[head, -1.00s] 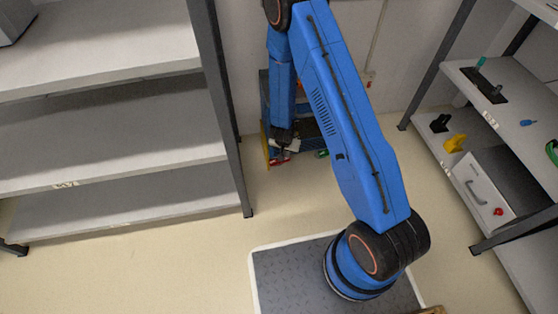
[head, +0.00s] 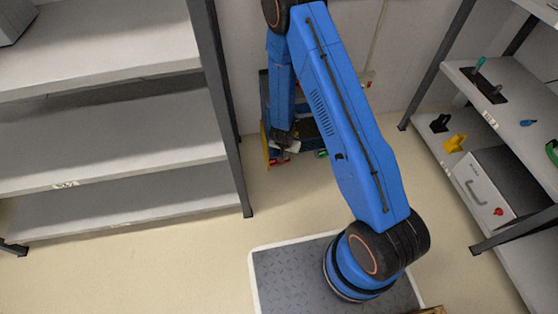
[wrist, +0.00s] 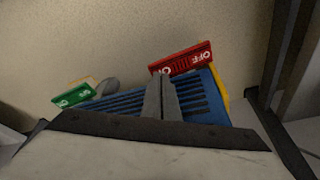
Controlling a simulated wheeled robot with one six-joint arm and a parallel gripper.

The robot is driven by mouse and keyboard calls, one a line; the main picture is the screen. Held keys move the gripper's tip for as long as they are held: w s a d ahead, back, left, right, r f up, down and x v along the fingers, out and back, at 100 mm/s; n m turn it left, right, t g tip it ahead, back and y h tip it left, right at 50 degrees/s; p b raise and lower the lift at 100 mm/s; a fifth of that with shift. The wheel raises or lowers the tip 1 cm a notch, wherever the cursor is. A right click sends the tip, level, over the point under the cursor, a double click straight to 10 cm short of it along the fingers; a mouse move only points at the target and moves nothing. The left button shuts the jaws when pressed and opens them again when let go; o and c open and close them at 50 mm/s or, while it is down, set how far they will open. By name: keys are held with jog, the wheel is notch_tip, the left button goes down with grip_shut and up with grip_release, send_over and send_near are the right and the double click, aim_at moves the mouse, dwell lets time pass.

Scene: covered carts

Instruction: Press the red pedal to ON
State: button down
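The red pedal (wrist: 185,60) is a flat red plate with white OFF and ON lettering, at the upper middle of the wrist view. It is tilted and sits above a blue ribbed body (wrist: 200,95). My gripper (wrist: 160,76) has its two grey fingers together, with nothing seen between them. In the head view my gripper (head: 282,144) is low by the blue unit at the wall, and hides much of the pedal.
A green labelled plate (wrist: 73,95) is left of the red pedal. Grey shelves (head: 110,130) stand at the left, and another rack (head: 500,115) with a drawer box stands at the right. The beige floor (head: 310,205) between them is open.

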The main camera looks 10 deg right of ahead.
jog(key=shift+f, duration=0.35)
dwell(0.3)
notch_tip(320, 180, up, 7)
dwell(0.9)
dwell(0.5)
